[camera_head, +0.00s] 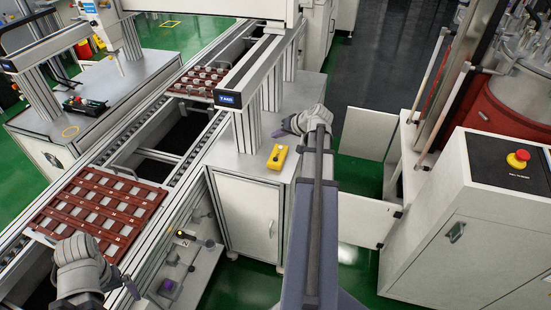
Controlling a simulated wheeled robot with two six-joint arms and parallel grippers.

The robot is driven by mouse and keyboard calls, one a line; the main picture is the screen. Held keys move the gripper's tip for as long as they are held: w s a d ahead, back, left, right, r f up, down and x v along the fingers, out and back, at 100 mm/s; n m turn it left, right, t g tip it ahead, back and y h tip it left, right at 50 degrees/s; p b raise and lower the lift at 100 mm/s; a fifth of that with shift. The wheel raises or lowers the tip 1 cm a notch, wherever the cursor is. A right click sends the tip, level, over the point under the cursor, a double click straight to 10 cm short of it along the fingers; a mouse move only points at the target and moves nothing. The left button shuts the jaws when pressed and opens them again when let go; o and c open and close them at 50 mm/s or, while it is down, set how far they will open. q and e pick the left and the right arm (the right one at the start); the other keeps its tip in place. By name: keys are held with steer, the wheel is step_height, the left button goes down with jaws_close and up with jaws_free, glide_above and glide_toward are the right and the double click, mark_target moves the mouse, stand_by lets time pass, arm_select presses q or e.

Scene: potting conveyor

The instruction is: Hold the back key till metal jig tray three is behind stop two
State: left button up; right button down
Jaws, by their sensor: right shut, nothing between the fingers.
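A yellow key box (277,157) lies on the grey cabinet top beside the conveyor; its key markings are too small to read. My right gripper (284,132) is shut and empty, just beyond the box in the picture and apart from it. A large red-brown jig tray with metal squares (62,213) sits on the conveyor at the near left. A second such tray (205,82) sits farther up the line. I cannot read tray numbers or tell which stop is which. My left gripper (97,274) is at the near tray's lower edge; its fingers are unclear.
The conveyor rails (180,155) run from lower left to upper middle, with an open gap between the trays. A metal beam on posts (245,68) stands by the far tray. A white cabinet with a red stop button (518,158) stands at right.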

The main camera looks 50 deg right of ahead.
mark_target(275, 159)
steer(key=shift+f, duration=0.1)
step_height(275, 159, down, 9)
steer(key=b, duration=0.9)
stand_by(1.9)
steer(key=shift+f+b, duration=0.25)
steer(key=shift+b, duration=0.05)
steer(key=shift+f+b, duration=0.4)
stand_by(0.6)
steer(key=shift+r, duration=0.1)
stand_by(2.5)
steer(key=shift+r+p, duration=0.75)
steer(key=shift+p, duration=0.05)
steer(key=shift+r, duration=0.1)
